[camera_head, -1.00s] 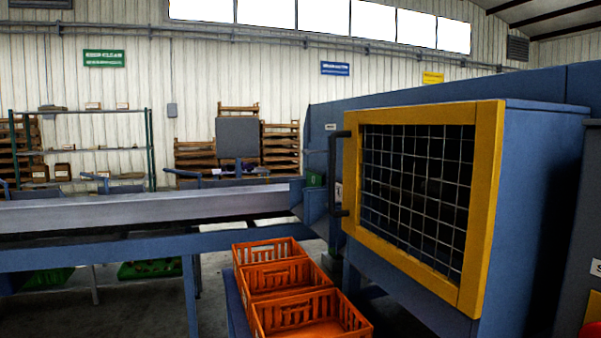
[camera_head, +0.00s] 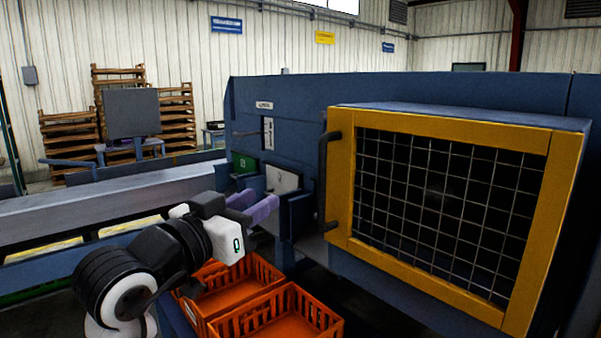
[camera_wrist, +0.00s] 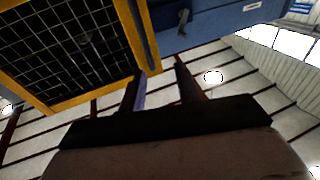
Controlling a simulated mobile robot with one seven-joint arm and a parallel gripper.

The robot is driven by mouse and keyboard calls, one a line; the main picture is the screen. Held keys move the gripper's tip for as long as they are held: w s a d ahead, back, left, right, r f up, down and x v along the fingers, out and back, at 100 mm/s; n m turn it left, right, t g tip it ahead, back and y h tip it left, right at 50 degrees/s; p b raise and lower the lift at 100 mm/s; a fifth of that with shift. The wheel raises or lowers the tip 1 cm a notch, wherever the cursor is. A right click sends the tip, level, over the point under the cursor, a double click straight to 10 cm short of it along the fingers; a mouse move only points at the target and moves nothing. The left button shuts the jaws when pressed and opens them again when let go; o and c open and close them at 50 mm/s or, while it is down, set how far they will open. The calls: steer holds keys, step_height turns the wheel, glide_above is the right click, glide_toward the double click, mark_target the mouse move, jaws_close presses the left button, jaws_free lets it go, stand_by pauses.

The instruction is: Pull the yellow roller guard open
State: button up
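The yellow roller guard (camera_head: 341,190) is a yellow frame around wire mesh, sitting against the front of a blue housing. A dark vertical bar handle (camera_head: 323,180) stands out along its left edge. My gripper (camera_head: 262,203) has purple-grey fingers and is left of the handle, at about the height of its lower half. It appears apart from the handle. In the wrist view the two fingers (camera_wrist: 160,72) are spread with nothing visible between them. The guard frame (camera_wrist: 143,42) shows at the upper left there, beyond the fingers.
Orange crates (camera_head: 245,284) stand below my arm. A grey conveyor (camera_head: 110,195) runs in from the left toward the blue machine (camera_head: 290,100). A green box (camera_head: 243,163) and a small pale panel (camera_head: 283,180) sit on the machine behind my gripper.

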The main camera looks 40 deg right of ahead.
mark_target(319, 188)
steer(key=shift+m+g, duration=0.4)
steer(key=shift+g, duration=0.3)
steer(key=p+x, duration=0.1)
steer(key=x, duration=0.4)
steer(key=s+f+p+x, duration=0.1)
steer(key=x, duration=0.4)
steer(key=s+p+x, duration=0.1)
steer(key=x, duration=0.4)
steer(key=shift+d+f+p, duration=0.35)
steer(key=shift+d+p, duration=0.05)
steer(key=shift+d, duration=0.1)
steer(key=shift+c, duration=0.4)
jaws_close()
